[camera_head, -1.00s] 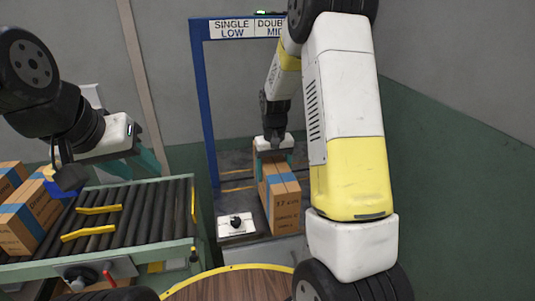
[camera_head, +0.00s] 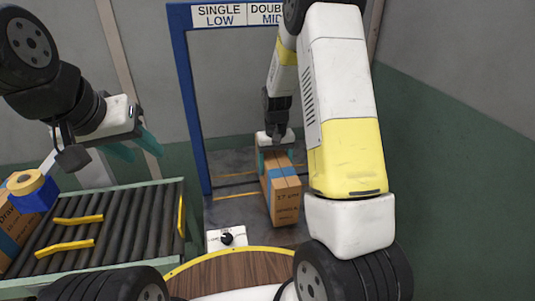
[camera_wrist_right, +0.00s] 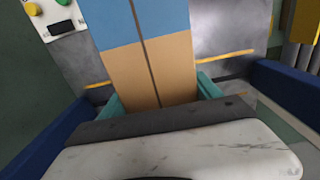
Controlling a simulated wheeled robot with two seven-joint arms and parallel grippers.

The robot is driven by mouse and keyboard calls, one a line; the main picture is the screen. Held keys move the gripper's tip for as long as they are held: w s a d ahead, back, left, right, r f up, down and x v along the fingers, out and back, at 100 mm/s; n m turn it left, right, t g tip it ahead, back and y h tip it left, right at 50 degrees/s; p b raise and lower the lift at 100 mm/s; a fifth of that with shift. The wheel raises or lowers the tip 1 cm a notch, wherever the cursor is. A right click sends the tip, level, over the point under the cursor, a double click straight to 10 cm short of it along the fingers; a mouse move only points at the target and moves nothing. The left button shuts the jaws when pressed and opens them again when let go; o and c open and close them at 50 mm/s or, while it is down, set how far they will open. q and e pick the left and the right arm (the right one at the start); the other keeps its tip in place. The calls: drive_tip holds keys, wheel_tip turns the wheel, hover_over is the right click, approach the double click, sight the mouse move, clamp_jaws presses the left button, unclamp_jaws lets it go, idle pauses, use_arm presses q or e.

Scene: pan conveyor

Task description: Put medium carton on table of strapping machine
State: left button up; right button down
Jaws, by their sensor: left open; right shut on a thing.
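The medium carton (camera_head: 285,196) is brown with a blue tape band. It is on or just above the grey table of the strapping machine (camera_head: 236,192), inside the blue frame; I cannot tell if it touches. My right gripper (camera_head: 275,152) is shut on the carton's upper end. In the right wrist view the carton (camera_wrist_right: 150,70) lies between the teal fingers (camera_wrist_right: 158,98). My left gripper (camera_head: 135,148) is open and empty, above the roller conveyor at the left.
The blue frame (camera_head: 190,110) carries white signs reading SINGLE LOW and DOUBLE MID. A roller conveyor (camera_head: 120,225) with yellow guides holds another carton (camera_head: 18,225), with a tape dispenser (camera_head: 32,188) by it. A small control box (camera_head: 226,238) stands at the table's front.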

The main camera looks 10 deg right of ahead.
drive_tip(key=shift+f, duration=0.5)
drive_tip(key=shift+c, duration=0.7)
unclamp_jaws()
wheel_tip(320, 180, up, 12)
drive_tip(key=shift+r, duration=0.1)
drive_tip(key=s+a+r+t+y, duration=0.1)
drive_tip(key=s+r+t, duration=0.2)
drive_tip(key=s+r, duration=0.5)
drive_tip(key=s+a+r+t+y, duration=0.1)
drive_tip(key=s+r+t, duration=0.2)
drive_tip(key=s+r, duration=0.5)
drive_tip(key=s, duration=0.8)
